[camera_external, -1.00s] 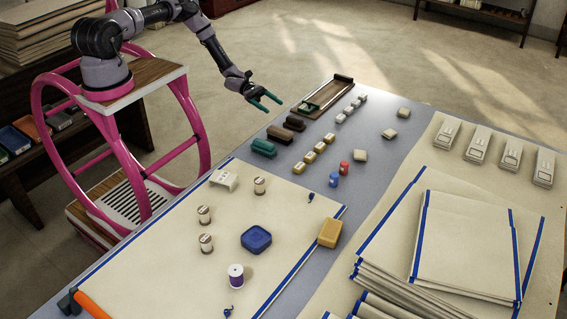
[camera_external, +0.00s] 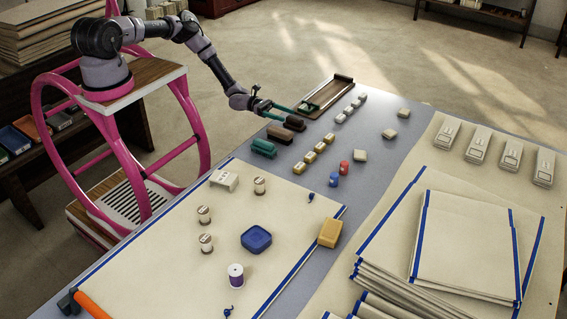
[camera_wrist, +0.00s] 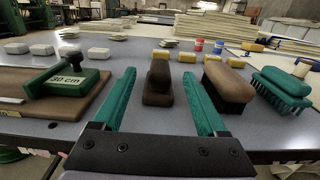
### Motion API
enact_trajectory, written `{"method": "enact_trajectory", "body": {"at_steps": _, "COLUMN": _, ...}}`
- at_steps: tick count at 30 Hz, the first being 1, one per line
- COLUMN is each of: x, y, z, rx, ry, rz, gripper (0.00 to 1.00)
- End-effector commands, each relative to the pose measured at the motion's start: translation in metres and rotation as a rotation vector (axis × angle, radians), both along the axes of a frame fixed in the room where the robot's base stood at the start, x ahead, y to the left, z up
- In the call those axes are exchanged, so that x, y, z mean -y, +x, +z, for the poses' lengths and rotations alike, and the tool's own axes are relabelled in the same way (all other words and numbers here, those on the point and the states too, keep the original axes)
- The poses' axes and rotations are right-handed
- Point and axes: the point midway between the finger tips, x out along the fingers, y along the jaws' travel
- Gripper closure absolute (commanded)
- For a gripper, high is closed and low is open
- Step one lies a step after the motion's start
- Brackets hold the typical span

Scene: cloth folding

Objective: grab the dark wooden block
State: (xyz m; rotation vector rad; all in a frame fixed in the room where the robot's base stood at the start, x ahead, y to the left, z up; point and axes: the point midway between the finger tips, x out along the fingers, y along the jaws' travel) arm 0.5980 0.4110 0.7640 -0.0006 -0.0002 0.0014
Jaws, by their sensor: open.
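The dark wooden block (camera_wrist: 158,86) shows in the wrist view, straight ahead and between the lines of my gripper's two green fingers. It has a rounded grip on top and lies on the grey table. My gripper (camera_external: 285,112) is open and empty, low at the table edge by the block. In the wrist view my gripper (camera_wrist: 158,76) has one finger on each side of the block, with gaps to both. Whether the fingertips reach alongside it is hard to tell.
A brown brush (camera_wrist: 229,88) and a green brush (camera_wrist: 282,92) stand to the right in the wrist view. Small pale blocks lie farther back.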

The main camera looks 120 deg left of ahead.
Motion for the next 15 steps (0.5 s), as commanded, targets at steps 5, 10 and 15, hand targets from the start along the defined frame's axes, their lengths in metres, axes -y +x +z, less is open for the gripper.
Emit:
{"method": "enact_trajectory", "body": {"at_steps": 5, "x": 0.001, "y": 0.027, "z": 0.0, "rx": 0.001, "ry": 0.001, "rz": -0.002, "gripper": 0.25}}
{"method": "enact_trajectory", "body": {"at_steps": 10, "x": 0.0, "y": 0.029, "z": 0.0, "rx": 0.0, "ry": 0.001, "rz": 0.0, "gripper": 0.25}}
{"method": "enact_trajectory", "body": {"at_steps": 15, "x": 0.0, "y": 0.029, "z": 0.0, "rx": 0.0, "ry": 0.002, "rz": 0.0, "gripper": 0.63}}
